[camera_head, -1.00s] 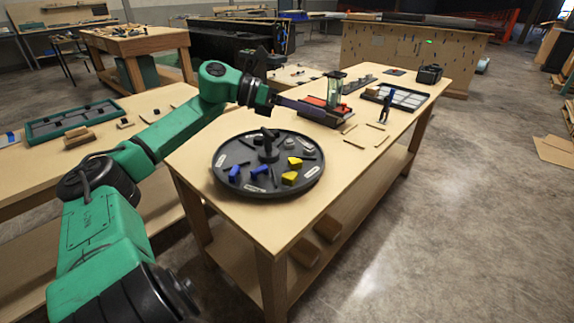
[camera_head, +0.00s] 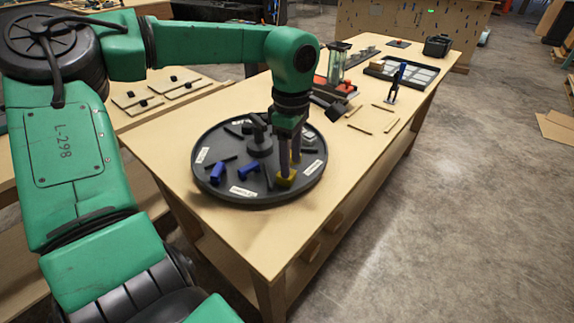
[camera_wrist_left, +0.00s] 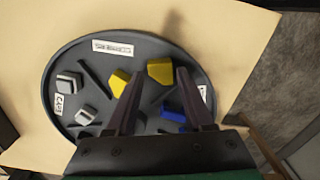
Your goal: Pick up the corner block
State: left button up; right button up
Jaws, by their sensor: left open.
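A yellow block (camera_head: 286,180), which I take for the corner block, lies on the round dark tray (camera_head: 212,191). In the left wrist view one yellow block (camera_wrist_left: 160,70) shows between the fingertips and another yellow block (camera_wrist_left: 118,82) lies left of them. My left gripper (camera_head: 290,166) points down over the tray, with its fingers apart at the yellow blocks. It also shows open in the left wrist view (camera_wrist_left: 158,76). I cannot tell whether the fingers touch a block. In the head view the fingers hide part of the yellow pieces. My right gripper is not in view.
Blue pieces (camera_head: 217,173) lie on the tray left of the gripper, around a dark centre post (camera_head: 259,143). Grey pieces (camera_wrist_left: 70,82) lie by a label at the tray's left in the wrist view. The wooden table (camera_head: 225,232) is clear in front of the tray.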

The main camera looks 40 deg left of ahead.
pick_arm(q)
notch_tip(320, 180, down, 3)
jog(key=shift+f, duration=0.2)
grip_shut()
jog(key=shift+r, duration=0.15)
